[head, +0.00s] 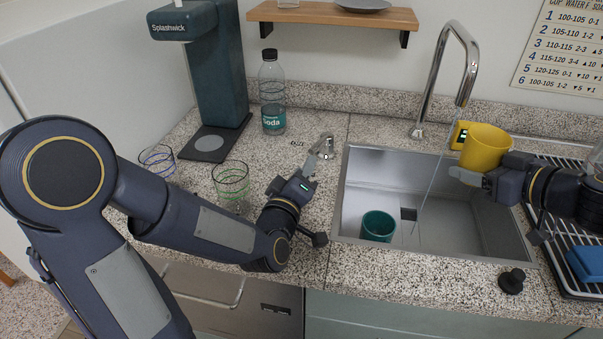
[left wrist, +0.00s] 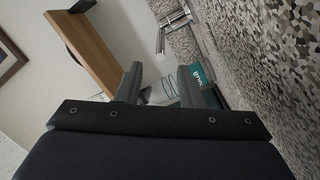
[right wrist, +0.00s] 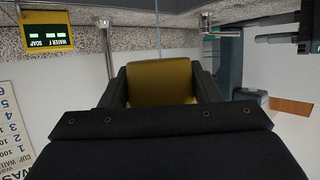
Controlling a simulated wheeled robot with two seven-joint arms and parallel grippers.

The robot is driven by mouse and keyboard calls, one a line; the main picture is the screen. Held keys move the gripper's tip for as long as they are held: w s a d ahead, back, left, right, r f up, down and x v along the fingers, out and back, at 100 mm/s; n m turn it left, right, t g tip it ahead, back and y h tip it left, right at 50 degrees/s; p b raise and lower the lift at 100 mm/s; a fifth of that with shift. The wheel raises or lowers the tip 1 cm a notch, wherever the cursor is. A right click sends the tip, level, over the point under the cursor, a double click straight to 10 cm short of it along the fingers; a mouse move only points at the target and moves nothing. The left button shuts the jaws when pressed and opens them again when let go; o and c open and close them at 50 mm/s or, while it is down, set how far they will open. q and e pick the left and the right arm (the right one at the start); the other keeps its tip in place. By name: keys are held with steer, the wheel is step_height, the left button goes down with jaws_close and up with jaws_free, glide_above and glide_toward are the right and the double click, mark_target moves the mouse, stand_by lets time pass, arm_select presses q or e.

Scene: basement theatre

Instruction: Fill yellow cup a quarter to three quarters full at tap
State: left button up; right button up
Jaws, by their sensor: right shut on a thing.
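The yellow cup (head: 485,148) is held upright above the sink's right part by my right gripper (head: 470,178); it fills the gap between the fingers in the right wrist view (right wrist: 160,82). The chrome tap (head: 438,75) arches over the sink. A thin stream (head: 430,190) falls to the sink floor, left of the cup and apart from it. The cup's inside level cannot be made out. My left gripper (head: 316,165) is close to a small chrome lever (head: 327,147) on the counter left of the sink. Its fingers (left wrist: 160,88) stand apart with nothing clearly between them.
A teal cup (head: 378,226) stands in the sink (head: 347,205). Two clear glasses, one of them green-ringed (head: 231,188), a soda bottle (head: 272,95) and a Splashwick machine (head: 215,70) are left. A dish rack (head: 570,255) with a blue item (head: 590,263) is right.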

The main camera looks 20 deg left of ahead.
arm_select(q)
steer(key=shift+s, duration=0.4)
